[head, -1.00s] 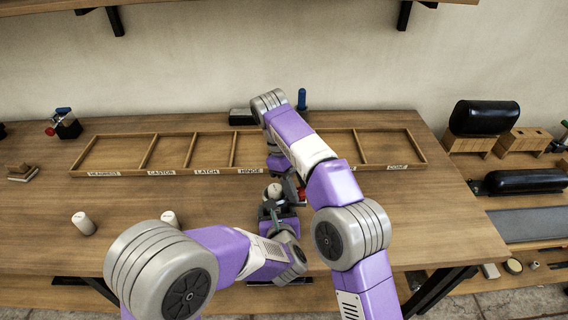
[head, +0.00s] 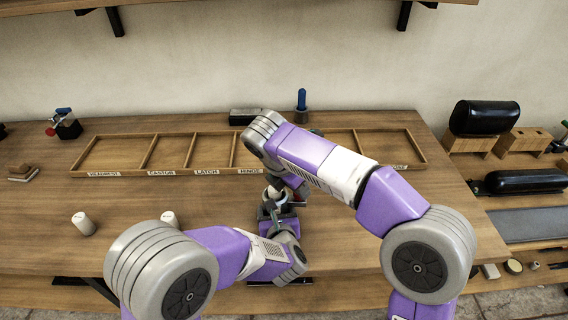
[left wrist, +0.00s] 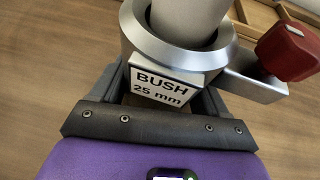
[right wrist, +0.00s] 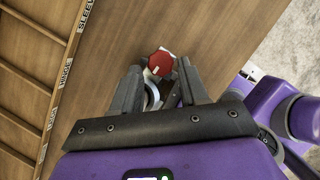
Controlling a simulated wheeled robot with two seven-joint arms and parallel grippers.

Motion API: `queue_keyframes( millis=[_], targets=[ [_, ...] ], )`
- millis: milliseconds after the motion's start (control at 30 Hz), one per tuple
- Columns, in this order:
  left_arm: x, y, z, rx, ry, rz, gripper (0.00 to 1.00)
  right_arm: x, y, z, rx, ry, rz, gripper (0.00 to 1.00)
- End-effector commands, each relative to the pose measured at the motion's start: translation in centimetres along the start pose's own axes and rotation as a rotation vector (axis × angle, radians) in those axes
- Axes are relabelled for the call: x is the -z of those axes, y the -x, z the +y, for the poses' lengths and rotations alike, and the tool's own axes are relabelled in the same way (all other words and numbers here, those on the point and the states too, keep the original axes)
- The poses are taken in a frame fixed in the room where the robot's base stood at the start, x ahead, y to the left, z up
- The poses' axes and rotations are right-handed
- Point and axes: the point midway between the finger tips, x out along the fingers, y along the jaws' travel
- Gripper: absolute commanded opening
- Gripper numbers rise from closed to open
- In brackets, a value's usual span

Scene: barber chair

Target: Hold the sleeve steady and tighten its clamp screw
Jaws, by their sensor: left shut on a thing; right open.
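The metal sleeve (left wrist: 215,55), a ring labelled "BUSH 25 mm", sits around a pale grey post (left wrist: 185,20) in the left wrist view. My left gripper (left wrist: 165,85) is shut on the sleeve's label block. The clamp screw has a red knob (left wrist: 288,50) on a lug at the sleeve's right side. In the right wrist view, the red knob (right wrist: 160,63) lies between and just beyond the fingertips of my open right gripper (right wrist: 158,76). I cannot tell whether they touch it. In the head view, my grippers largely hide the sleeve.
A shallow wooden tray (head: 130,173) with labelled compartments lies behind the work spot. Two pale cylinders, one nearer the left (head: 83,223) and one beside my left arm (head: 170,219), stand on the table. A blue-topped item (head: 302,99) stands behind the tray.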

Motion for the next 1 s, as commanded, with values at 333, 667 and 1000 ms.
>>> queue_keyframes(
  millis=[333, 667, 1000],
  targets=[
    [0.0, 0.0, 0.0, 0.001, 0.001, 0.000, 0.31, 0.1, 6.8, 0.1, 0.000, -0.001, 0.001, 0.44],
    [0.0, 0.0, 0.0, 0.001, 0.001, 0.000, 0.31, 0.1, 9.7, 0.1, 0.004, -0.003, 0.002, 0.44],
    [0.0, 0.0, 0.0, 0.001, 0.001, 0.000, 0.31, 0.1, 9.8, 0.0, 0.005, -0.003, 0.002, 0.44]
  ],
)
